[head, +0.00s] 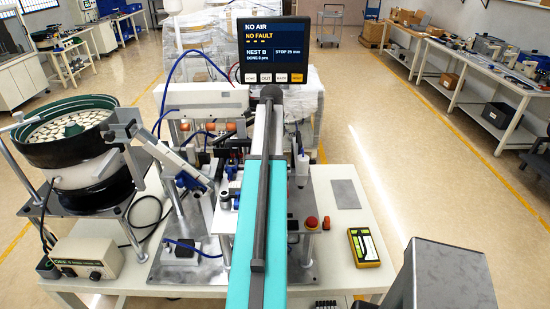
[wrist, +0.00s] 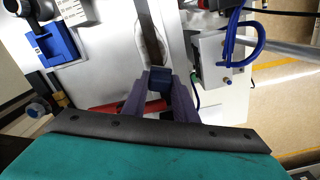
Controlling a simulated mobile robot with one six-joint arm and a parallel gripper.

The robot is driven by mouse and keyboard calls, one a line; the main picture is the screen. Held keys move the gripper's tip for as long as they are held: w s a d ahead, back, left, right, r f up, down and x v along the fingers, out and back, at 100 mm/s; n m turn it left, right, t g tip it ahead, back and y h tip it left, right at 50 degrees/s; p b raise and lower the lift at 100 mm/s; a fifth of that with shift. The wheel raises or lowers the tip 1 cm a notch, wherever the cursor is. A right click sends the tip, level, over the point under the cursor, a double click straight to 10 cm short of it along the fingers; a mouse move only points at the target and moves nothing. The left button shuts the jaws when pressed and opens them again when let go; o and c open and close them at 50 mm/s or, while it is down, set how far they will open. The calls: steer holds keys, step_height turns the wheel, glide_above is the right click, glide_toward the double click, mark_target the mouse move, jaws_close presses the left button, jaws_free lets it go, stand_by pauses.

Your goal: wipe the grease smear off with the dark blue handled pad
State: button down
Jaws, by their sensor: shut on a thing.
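My gripper (wrist: 160,85) is in the lower middle of the wrist view, its two dark fingers closed on a dark blue block (wrist: 159,75), which looks like the handle of the pad. The pad's wiping face is hidden below the handle and fingers. A narrow strip with a dark brownish streak (wrist: 150,40) runs away just beyond the handle. I cannot tell surely whether this streak is the grease smear, or whether the pad touches the surface. In the head view my teal arm hides the gripper and the pad.
A grey block with a blue hose (wrist: 210,60) stands close right of the gripper; a blue part (wrist: 55,42) is at left. A red item (wrist: 115,108) lies beside the fingers. The bowl feeder (head: 75,130), screen (head: 260,50) and yellow meter (head: 363,247) surround my arm.

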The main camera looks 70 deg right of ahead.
steer(key=shift+w+a, duration=0.35)
steer(key=shift+w, duration=0.45)
steer(key=shift+w, duration=0.1)
steer(key=shift+w+a+f, duration=0.1)
steer(key=shift+w+a, duration=0.2)
steer(key=shift+w, duration=0.4)
steer(key=shift+w+a, duration=0.3)
steer(key=shift+w, duration=0.35)
steer(key=shift+w+a, duration=0.3)
steer(key=shift+w, duration=0.45)
steer(key=shift+w+a, duration=0.25)
steer(key=shift+w, duration=0.45)
steer(key=shift+w+a, duration=0.25)
steer(key=shift+w, duration=0.45)
steer(key=shift+w+a, duration=0.25)
steer(key=shift+w, duration=0.45)
steer(key=shift+s, duration=0.1)
